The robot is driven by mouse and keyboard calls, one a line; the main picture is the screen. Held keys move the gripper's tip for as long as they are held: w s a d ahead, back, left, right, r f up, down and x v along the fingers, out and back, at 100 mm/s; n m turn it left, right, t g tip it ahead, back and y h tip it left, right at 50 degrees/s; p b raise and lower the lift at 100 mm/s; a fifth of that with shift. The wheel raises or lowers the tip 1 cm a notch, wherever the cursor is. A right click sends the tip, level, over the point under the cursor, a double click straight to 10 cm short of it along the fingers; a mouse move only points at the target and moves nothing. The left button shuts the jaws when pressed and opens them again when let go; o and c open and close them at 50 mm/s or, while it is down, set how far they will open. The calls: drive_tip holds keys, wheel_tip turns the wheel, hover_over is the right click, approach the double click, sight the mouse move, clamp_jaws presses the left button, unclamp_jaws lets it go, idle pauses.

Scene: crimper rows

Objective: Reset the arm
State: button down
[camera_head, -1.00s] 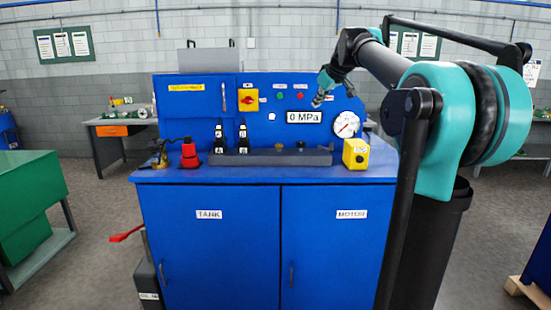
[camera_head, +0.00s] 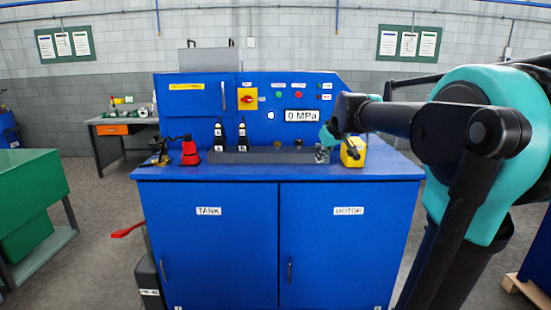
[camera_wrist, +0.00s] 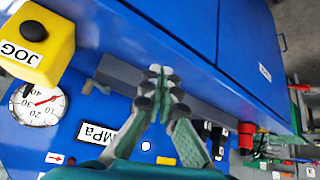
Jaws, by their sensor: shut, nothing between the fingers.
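My arm reaches in from the right in the head view. My gripper (camera_head: 323,154) hangs low over the right part of the blue bench (camera_head: 230,240), just left of the yellow JOG box (camera_head: 353,151). In the wrist view my gripper (camera_wrist: 161,75) has its fingertips together with nothing between them. The JOG box (camera_wrist: 38,42) is at the upper left there, apart from the fingers. The arm hides the pressure gauge in the head view; the gauge (camera_wrist: 38,103) shows in the wrist view.
A grey bar (camera_head: 255,156) lies along the bench top. Two black levers (camera_head: 230,138), a red part (camera_head: 190,153) and a brass part (camera_head: 160,155) stand to the left. The 0 MPa display (camera_head: 301,116) is on the back panel. The front bench top is clear.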

drive_tip(key=s+d+f+m+g+h, duration=0.2)
drive_tip(key=s+f+m, duration=0.3)
drive_tip(key=s+f, duration=2.5)
drive_tip(key=shift+s+d+g, duration=0.15)
drive_tip(key=shift+d+g, duration=0.45)
